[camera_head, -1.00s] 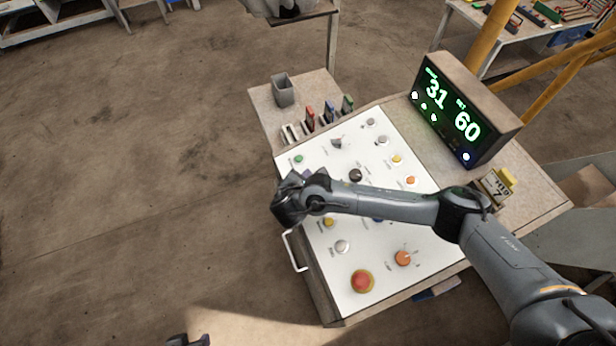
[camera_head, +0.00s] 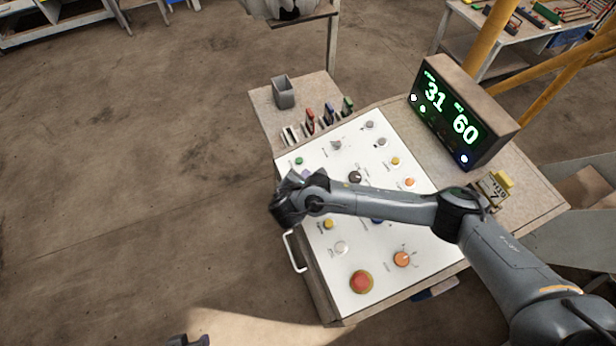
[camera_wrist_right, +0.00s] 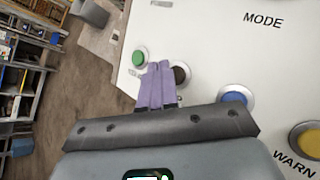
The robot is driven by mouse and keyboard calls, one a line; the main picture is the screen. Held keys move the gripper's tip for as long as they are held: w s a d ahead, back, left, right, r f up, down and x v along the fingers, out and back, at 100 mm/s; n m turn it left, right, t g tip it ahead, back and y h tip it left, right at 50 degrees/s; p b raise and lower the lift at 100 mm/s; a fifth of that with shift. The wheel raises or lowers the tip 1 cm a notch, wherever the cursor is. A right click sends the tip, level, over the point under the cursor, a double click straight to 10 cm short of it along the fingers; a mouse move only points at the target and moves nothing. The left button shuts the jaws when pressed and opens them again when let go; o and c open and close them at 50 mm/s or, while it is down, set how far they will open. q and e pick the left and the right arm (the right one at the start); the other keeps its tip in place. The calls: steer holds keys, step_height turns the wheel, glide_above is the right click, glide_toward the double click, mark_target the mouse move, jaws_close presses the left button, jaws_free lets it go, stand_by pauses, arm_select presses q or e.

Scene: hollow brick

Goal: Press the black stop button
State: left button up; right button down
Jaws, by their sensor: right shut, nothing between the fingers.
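The black button (camera_wrist_right: 181,74) shows in the right wrist view on the white panel (camera_head: 318,258), partly hidden by my fingers. My right gripper (camera_wrist_right: 160,68) is shut and empty, its purple-grey fingertips right beside or over the black button; I cannot tell whether they touch it. In the head view my right gripper (camera_head: 288,186) is over the left edge of the panel and hides the black button.
A green button (camera_wrist_right: 139,57) and a blue button (camera_wrist_right: 234,96) flank the black one. A red mushroom button (camera_head: 361,281) and an orange knob (camera_head: 401,259) are at the panel's near end. A display (camera_head: 450,118) reads 31 and 60. A handle (camera_head: 294,252) sticks out at the left edge.

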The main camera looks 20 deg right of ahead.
stand_by(0.3)
steer(key=shift+a+r+p, duration=0.2)
steer(key=shift+r+p, duration=0.45)
steer(key=shift+r, duration=0.05)
steer(key=r+p, duration=0.1)
steer(key=a+r+p, duration=0.1)
steer(key=r+p, duration=0.1)
steer(key=shift+r, duration=0.2)
